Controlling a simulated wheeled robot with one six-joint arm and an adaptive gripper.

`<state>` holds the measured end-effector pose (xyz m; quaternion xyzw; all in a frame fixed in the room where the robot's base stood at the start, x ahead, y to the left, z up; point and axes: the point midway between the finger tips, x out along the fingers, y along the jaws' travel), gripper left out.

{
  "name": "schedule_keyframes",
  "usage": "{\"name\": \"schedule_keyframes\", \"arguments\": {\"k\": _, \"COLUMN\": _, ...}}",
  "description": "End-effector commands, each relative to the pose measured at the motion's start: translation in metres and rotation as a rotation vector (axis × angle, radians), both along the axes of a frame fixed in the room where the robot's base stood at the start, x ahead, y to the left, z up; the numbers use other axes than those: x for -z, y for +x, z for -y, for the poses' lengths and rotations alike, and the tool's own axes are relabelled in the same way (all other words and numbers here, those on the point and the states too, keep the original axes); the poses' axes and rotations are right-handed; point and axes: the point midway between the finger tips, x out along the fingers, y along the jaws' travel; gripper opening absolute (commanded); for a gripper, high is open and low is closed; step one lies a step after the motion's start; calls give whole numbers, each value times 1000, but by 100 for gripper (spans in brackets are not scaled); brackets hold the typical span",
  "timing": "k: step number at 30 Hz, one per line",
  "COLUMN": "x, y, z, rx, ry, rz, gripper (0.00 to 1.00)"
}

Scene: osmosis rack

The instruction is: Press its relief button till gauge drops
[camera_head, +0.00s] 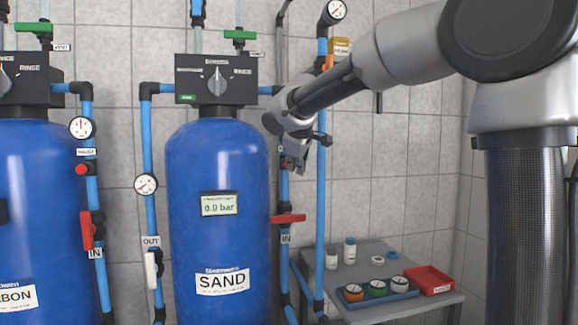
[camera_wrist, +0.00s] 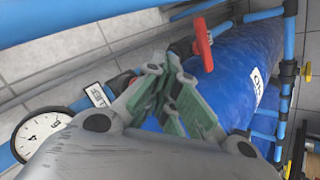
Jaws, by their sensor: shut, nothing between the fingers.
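The blue SAND tank (camera_head: 218,155) stands in the middle of the head view, and its display (camera_head: 220,204) reads 0.0 bar. My gripper (camera_head: 293,166) is at the blue pipe right of this tank, above a red valve handle (camera_head: 289,218). In the wrist view my gripper's fingers (camera_wrist: 172,95) are shut and empty. A white dial gauge (camera_wrist: 40,132) is at the left there, with a small white label (camera_wrist: 97,95) beside the fingers. The red handle (camera_wrist: 203,45) lies beyond the fingertips. No relief button shows clearly at this pipe; my gripper covers that part, so contact cannot be told.
The blue CARBON tank (camera_head: 38,190) at the left has its own gauge (camera_head: 81,127) and red button (camera_head: 81,169). Another gauge (camera_head: 146,184) is on the pipe left of SAND. A grey table (camera_head: 385,311) at lower right holds bottles, a blue tray and a red tray (camera_head: 430,279).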

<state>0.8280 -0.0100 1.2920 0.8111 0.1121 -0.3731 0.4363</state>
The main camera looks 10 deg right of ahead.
Motion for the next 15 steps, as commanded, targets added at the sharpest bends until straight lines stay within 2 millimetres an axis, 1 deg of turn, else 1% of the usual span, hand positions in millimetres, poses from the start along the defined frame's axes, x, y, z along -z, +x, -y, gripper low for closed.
{"name": "schedule_keyframes", "arguments": {"k": 8, "x": 0, "y": -3, "z": 0, "rx": 0, "ry": 0, "rz": 0, "gripper": 0}}
{"name": "schedule_keyframes", "arguments": {"k": 15, "x": -1, "y": -26, "z": 1, "rx": 0, "ry": -1, "rz": 1, "gripper": 0}}
